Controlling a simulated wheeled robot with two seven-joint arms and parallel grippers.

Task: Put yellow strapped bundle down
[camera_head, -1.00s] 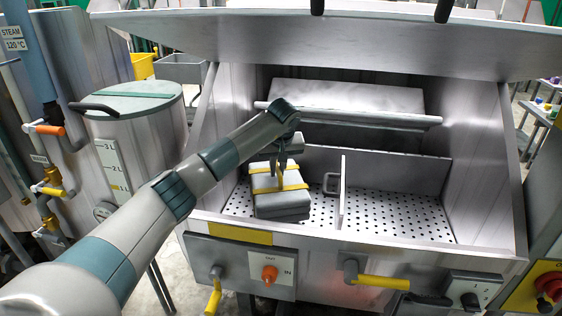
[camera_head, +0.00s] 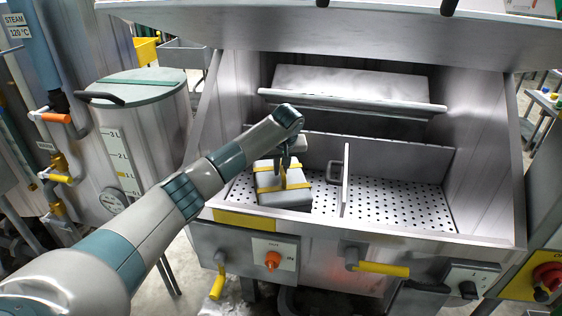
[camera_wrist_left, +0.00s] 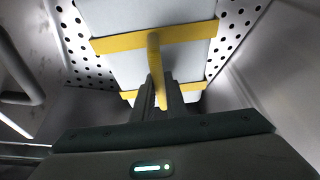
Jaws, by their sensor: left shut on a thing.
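The yellow strapped bundle (camera_head: 281,190) is a grey block with yellow straps in the left compartment of the steel machine. It also shows in the left wrist view (camera_wrist_left: 182,65), over the perforated floor (camera_wrist_left: 232,28). My left gripper (camera_head: 288,170) is above the bundle, its fingers pointing down. In the left wrist view, the gripper (camera_wrist_left: 160,85) is shut on the yellow strap handle on top of the bundle. The bundle looks at or very near the floor; its underside is hidden, so I cannot tell whether it touches. My right gripper is not in view.
An upright divider (camera_head: 346,183) with a handle splits the trough. The right compartment's perforated floor (camera_head: 400,208) is empty. The machine's raised lid (camera_head: 330,38) hangs above. A lidded drum (camera_head: 150,140) stands at left; valves and knobs line the front panel.

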